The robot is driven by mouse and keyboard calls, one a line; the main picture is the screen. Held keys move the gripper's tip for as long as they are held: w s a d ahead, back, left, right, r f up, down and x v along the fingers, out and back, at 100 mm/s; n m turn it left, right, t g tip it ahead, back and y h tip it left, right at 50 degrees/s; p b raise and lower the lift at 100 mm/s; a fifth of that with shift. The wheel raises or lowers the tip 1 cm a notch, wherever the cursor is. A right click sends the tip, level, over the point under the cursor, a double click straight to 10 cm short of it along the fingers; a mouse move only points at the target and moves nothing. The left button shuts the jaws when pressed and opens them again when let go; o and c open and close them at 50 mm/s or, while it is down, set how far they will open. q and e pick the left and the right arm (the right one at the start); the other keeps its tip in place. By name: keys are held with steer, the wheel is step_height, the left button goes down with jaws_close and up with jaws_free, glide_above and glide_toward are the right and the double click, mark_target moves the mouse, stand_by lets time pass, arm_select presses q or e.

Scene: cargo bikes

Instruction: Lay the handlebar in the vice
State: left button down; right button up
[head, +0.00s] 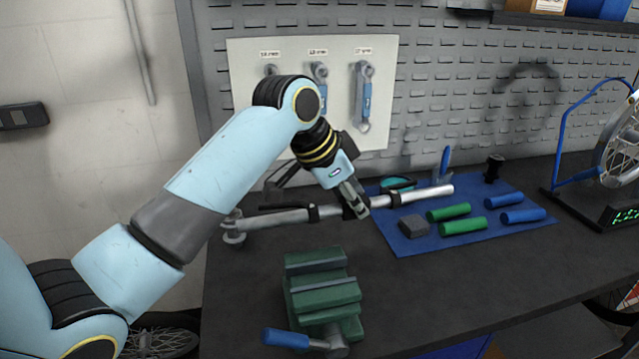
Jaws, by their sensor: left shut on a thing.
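The handlebar (410,197) is a silver bar with dark clamps, lying roughly level across the middle of the head view, behind the vice. My left gripper (354,208) is shut on the handlebar near its middle. The bar's right end passes over the blue mat; I cannot tell how high it is above the bench. The green vice (322,296) stands at the front of the bench, below and left of the gripper, with a gap between its jaws and a blue-gripped handle (287,338) in front. Nothing is in its jaws. My right gripper is not in view.
A blue mat (410,245) holds green grips (463,227), blue grips (523,215) and a dark grey block (414,226). Wrenches (363,95) hang on a white board behind. A wheel stand (575,195) is at the right. Dark bench top is clear right of the vice.

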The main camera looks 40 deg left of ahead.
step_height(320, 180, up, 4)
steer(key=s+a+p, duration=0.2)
steer(key=p, duration=0.1)
arm_select(q)
steer(key=shift+m, duration=0.3)
steer(key=s, duration=0.3)
steer(key=s+f, duration=0.1)
steer(key=s, duration=0.2)
steer(key=s+f+b, duration=0.1)
steer(key=s, duration=0.2)
steer(key=shift+s+a+f, duration=0.15)
steer(key=shift+a+f, duration=0.05)
steer(key=shift+a, duration=0.05)
steer(key=shift+f, duration=0.25)
step_height(320, 180, down, 3)
steer(key=b, duration=0.4)
steer(key=shift+f+b, duration=0.3)
steer(key=shift+f, duration=0.35)
steer(key=shift+s+f, duration=0.15)
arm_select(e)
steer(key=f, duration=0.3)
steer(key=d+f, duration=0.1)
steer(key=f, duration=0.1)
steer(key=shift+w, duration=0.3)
arm_select(q)
steer(key=shift+s+f, duration=0.1)
steer(key=shift+f, duration=0.05)
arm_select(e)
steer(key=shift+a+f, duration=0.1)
